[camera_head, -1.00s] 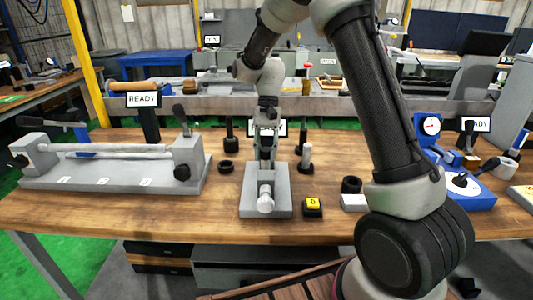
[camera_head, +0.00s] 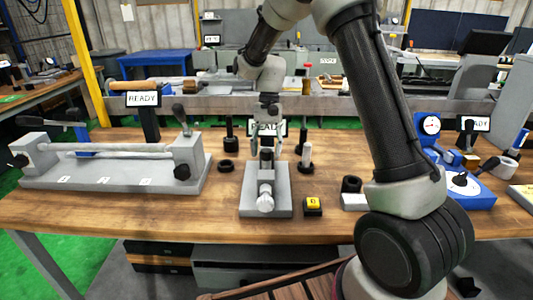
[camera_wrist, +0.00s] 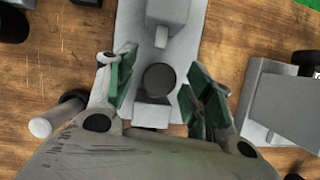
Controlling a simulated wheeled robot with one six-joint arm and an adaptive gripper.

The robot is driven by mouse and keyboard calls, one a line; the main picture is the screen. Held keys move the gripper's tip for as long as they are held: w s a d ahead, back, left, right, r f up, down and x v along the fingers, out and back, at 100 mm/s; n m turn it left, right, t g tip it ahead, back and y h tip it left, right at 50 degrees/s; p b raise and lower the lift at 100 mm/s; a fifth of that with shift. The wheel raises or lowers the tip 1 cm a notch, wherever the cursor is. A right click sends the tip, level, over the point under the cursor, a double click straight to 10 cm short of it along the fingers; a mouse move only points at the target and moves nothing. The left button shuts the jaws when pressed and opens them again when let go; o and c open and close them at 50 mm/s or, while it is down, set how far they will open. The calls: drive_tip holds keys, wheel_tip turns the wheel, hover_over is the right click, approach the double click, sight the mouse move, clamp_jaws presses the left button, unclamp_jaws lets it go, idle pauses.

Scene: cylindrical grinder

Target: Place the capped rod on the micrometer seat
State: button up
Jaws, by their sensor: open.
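The micrometer stand (camera_head: 280,207) is a grey plate with a grey block and a round light knob (camera_head: 265,203) at its front. A short upright rod with a dark cap (camera_head: 266,154) stands at the back of this stand, behind the block. In the wrist view its round dark top (camera_wrist: 160,78) lies between my green-padded fingers, with a gap on each side. My gripper (camera_head: 267,140) is open above the rod. The rod's lower part and its exact contact with the seat are hidden.
A pale rod (camera_head: 306,154) on a black base stands to the right, and a dark post (camera_head: 229,135) and ring (camera_head: 226,166) to the left. A yellow-topped button box (camera_head: 313,205) is at front right. A long grey fixture (camera_head: 110,172) fills the left; a blue gauge (camera_head: 465,190) is at right.

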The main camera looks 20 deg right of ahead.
drive_tip(key=v, duration=1)
drive_tip(key=s+d+r+t, duration=0.2)
drive_tip(key=s+d+r, duration=0.2)
drive_tip(key=s+r, duration=0.25)
drive_tip(key=s+d+n+t+h, duration=0.1)
drive_tip(key=s+d+n+t, duration=0.1)
drive_tip(key=s, duration=1)
drive_tip(key=s+d+n+t, duration=0.2)
drive_tip(key=s+d+t, duration=0.2)
drive_tip(key=s+d, duration=0.3)
drive_tip(key=s+r, duration=0.1)
drive_tip(key=s, duration=0.3)
drive_tip(key=shift+s+n+h, duration=0.4)
drive_tip(key=shift+d, duration=0.15)
